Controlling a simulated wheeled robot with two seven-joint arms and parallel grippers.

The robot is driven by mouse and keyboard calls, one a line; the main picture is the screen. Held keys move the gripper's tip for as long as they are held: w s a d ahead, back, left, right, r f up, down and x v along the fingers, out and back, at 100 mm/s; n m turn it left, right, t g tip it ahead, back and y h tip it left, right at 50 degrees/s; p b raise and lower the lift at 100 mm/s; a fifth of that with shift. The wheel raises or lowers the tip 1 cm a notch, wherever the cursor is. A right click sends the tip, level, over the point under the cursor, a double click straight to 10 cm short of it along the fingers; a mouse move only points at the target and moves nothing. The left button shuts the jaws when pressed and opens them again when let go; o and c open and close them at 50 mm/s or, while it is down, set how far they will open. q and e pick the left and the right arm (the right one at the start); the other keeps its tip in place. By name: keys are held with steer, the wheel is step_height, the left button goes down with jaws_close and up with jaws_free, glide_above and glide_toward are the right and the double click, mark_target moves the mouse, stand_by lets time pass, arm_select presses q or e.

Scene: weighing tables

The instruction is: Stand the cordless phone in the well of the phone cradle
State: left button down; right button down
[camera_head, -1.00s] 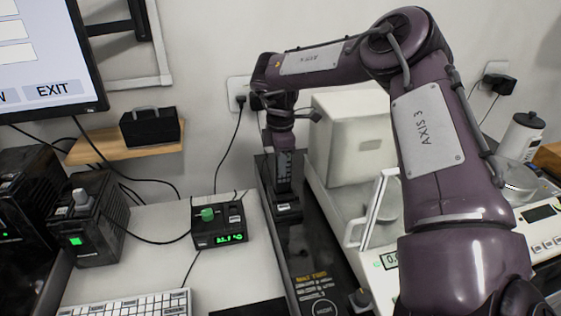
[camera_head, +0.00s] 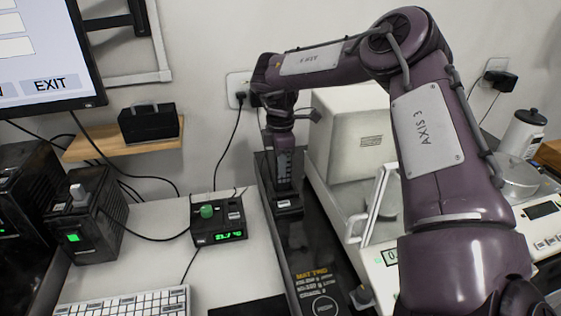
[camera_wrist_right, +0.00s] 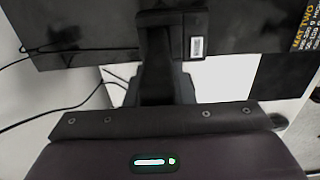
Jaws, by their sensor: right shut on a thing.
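My right gripper (camera_head: 292,222) hangs pointing down over the dark mat, at the end of the purple arm. I cannot make out the phone cradle with certainty. My left gripper is not in view.
The black mat (camera_head: 325,284) runs between the white desk and a white balance (camera_head: 345,138) close on the right. A black box with a green knob (camera_head: 207,211) stands left of the gripper. A keyboard (camera_head: 125,303) lies in front. A wooden shelf holds a black box (camera_head: 150,122).

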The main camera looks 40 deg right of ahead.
steer(key=shift+f+b, duration=0.7)
steer(key=shift+f, duration=0.1)
steer(key=c, duration=0.6)
jaws_free()
steer(key=shift+d, duration=0.1)
steer(key=shift+r+p, duration=2.5)
steer(key=shift+r, duration=1.3)
